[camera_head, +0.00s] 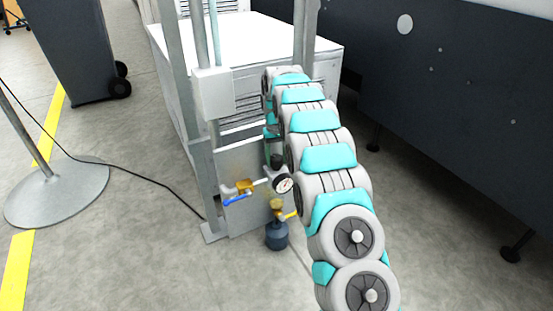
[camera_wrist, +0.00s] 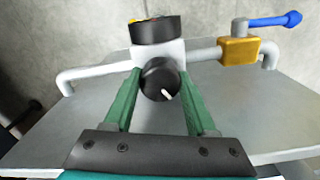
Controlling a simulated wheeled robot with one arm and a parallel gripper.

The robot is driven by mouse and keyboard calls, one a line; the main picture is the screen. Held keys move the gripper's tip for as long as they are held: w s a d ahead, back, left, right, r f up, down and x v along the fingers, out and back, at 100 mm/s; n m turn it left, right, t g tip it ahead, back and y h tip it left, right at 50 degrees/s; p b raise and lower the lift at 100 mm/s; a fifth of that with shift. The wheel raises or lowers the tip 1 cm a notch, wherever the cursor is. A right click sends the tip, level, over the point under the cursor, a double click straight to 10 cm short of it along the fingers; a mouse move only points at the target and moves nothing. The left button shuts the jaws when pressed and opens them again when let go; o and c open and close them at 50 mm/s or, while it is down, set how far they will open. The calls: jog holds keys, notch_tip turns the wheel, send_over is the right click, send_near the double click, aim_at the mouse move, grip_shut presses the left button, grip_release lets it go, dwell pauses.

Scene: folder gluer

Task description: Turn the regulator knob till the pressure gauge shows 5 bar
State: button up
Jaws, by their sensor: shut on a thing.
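The black regulator knob (camera_wrist: 158,82) with a white pointer mark sits at the middle of the wrist view. The mark points toward the lower right there. My gripper (camera_wrist: 160,76) has its two green fingers on either side of the knob, shut on it. In the head view the knob (camera_head: 277,160) shows just above the pressure gauge. The white gauge face (camera_head: 284,185) looks toward the head camera, but its needle is too small to read. In the wrist view the gauge (camera_wrist: 157,30) shows only from its edge.
A brass valve (camera_head: 244,187) with a blue lever (camera_head: 236,201) is on the pipe to the left. A dark bowl (camera_head: 277,236) hangs below the regulator. A grey post (camera_head: 178,100) and panel stand close by. A dark machine (camera_head: 450,110) stands at right.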

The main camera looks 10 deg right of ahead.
aim_at(276, 157)
jog(key=o, duration=1.1)
jog(key=shift+r, duration=0.1)
notch_tip(276, 157, up, 6)
jog(key=shift+r, duration=0.75)
